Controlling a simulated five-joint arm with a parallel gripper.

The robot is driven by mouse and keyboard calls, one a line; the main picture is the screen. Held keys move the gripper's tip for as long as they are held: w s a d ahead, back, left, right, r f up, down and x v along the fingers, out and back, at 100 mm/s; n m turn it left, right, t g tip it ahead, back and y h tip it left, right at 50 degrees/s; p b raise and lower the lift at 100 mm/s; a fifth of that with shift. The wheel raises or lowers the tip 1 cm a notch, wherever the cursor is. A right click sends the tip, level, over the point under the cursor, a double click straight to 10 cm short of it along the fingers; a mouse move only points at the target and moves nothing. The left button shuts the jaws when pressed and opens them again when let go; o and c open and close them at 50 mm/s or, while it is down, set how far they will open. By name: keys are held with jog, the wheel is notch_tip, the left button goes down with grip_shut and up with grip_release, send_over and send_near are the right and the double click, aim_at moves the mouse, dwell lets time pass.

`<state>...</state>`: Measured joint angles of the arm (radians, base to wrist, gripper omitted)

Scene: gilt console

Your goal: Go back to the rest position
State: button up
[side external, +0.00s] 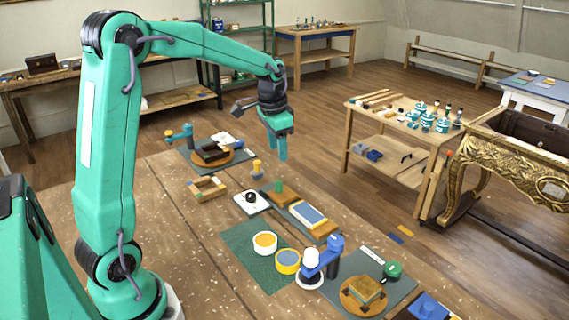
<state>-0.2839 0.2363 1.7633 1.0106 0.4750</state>
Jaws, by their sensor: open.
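My gripper (278,152) hangs from my green arm over the far right part of the brown work table (175,235). Its fingers point down. It is open and I see nothing between the fingers. Its fingertips are above the table's objects, near a small yellow and blue piece (257,167). The gap between the fingers is small in this view. My arm is raised and reaches out to the right from its base at the left.
Below are a green mat (250,250) with two round tubs, a wooden frame (207,188), a blue-topped block (307,215) and a blue stand (333,250). A turntable (212,155) stands at the back. A trolley (400,105) and a gilt console (520,150) stand to the right.

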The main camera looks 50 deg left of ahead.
jog(key=s+d+r+n+t, duration=0.1)
jog(key=s+d+r+t, duration=0.1)
jog(key=s+d, duration=0.4)
jog(key=s+d+r+n+t, duration=0.1)
jog(key=s+d, duration=0.5)
jog(key=s, duration=0.9)
jog(key=shift+s+d+r+t, duration=0.15)
jog(key=shift+d+r+t, duration=0.3)
jog(key=shift+r, duration=0.5)
